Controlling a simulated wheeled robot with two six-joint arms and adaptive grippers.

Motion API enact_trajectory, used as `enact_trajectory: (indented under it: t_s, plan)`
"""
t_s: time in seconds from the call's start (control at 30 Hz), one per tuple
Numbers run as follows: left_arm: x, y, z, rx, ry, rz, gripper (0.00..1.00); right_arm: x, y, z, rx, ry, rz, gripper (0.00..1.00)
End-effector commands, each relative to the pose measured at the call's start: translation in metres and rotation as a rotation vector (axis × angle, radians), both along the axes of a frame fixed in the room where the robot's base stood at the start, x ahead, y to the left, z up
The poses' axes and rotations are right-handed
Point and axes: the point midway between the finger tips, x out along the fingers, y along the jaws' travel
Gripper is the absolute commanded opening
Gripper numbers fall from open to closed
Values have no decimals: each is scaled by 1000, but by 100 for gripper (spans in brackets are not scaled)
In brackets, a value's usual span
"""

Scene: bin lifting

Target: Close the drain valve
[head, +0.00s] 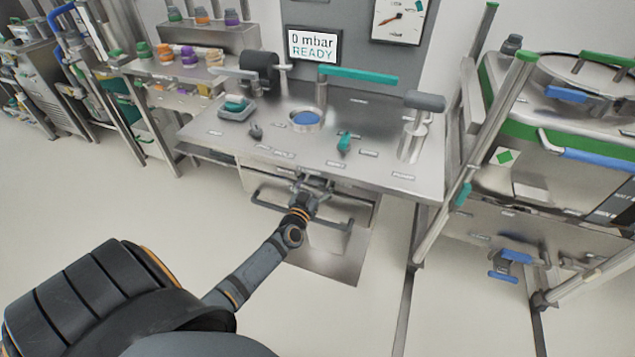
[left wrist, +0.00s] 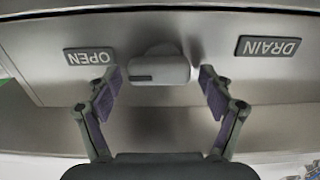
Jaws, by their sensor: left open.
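In the left wrist view, a grey rounded valve handle (left wrist: 160,70) sticks out from a metal panel. Upside-down labels read OPEN (left wrist: 90,57) to its left and DRAIN (left wrist: 269,46) to its right. My left gripper (left wrist: 161,80) is open, with one finger on each side of the handle. Gaps show between the pads and the handle, so it does not look gripped. In the head view my left gripper (head: 313,183) is at the front edge of the metal bench (head: 215,125); the handle is hidden there or too small to make out. My right gripper is not in view.
A dark bar handle (head: 335,224) crosses the bench front below my gripper. On the bench top are a teal lever (head: 345,142) and a long teal handle (head: 358,75). A display (head: 312,46) reads 0 mbar READY. A green-trimmed cart (head: 560,140) stands right. Floor is clear at left.

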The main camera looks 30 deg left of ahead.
Motion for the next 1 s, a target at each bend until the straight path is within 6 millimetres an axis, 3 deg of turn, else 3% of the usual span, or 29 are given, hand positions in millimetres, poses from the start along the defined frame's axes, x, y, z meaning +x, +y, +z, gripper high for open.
enact_trajectory:
  t_s: [0.37, 0.77, 1.0]
  plan:
    - [8, 2, 0, 0, 1, -1, 80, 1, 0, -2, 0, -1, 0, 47]
    - [7, 2, 0, 0, 1, 0, 26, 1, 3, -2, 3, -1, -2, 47]
    - [7, 2, 0, -22, -4, 0, 26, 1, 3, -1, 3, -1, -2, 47]
